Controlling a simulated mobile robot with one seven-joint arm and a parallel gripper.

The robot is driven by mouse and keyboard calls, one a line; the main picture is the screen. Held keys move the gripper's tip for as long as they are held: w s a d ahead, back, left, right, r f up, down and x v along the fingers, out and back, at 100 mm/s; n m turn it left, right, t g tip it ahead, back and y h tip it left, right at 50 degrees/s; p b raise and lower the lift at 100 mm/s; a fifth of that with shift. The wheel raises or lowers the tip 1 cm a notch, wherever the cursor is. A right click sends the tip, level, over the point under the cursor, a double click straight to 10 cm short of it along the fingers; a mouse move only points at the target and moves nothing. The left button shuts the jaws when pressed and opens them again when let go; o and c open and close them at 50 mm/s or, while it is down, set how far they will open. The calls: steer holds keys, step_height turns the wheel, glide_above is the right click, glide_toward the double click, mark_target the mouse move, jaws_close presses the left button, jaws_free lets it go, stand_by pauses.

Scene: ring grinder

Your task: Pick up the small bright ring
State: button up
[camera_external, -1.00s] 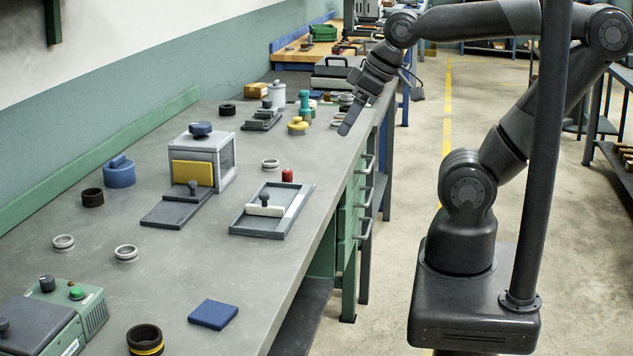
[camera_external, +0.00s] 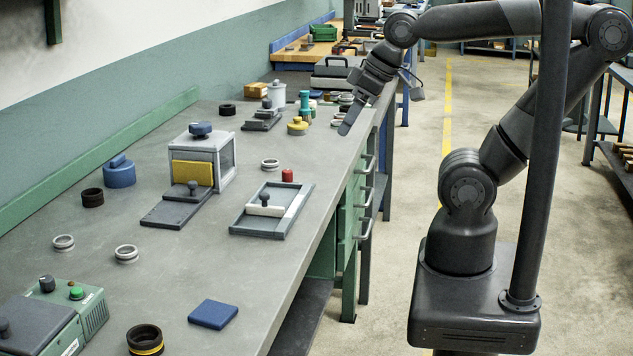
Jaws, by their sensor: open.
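Several small bright metal rings are on the grey bench. One ring (camera_external: 64,242) is at the left, one ring (camera_external: 126,254) is right of it, and one ring (camera_external: 270,164) lies behind the shallow tray. More small light rings (camera_external: 337,121) are at the far right edge, next to my gripper. I cannot tell which one the task names. My gripper (camera_external: 350,122) points down over the bench's far right edge, with its fingers seen from the side. It is open, and no ring shows in it. My gripper partly hides the things behind it.
A grey box with a yellow panel (camera_external: 191,173) stands mid-bench, with a blue pot (camera_external: 119,173) to its left.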

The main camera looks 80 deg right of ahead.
steer(key=shift+c, duration=0.5)
steer(key=n+g, duration=0.2)
steer(key=g, duration=0.3)
glide_above(270, 165)
steer(key=d, duration=0.2)
step_height(270, 165, down, 9)
steer(key=shift+g, duration=0.3)
step_height(270, 165, down, 6)
steer(key=shift+d+r, duration=0.15)
steer(key=shift+r, duration=0.1)
steer(key=shift+w+f, duration=0.15)
steer(key=shift+f, duration=1.45)
steer(key=shift+w+f, duration=0.15)
steer(key=shift+f, duration=1.4)
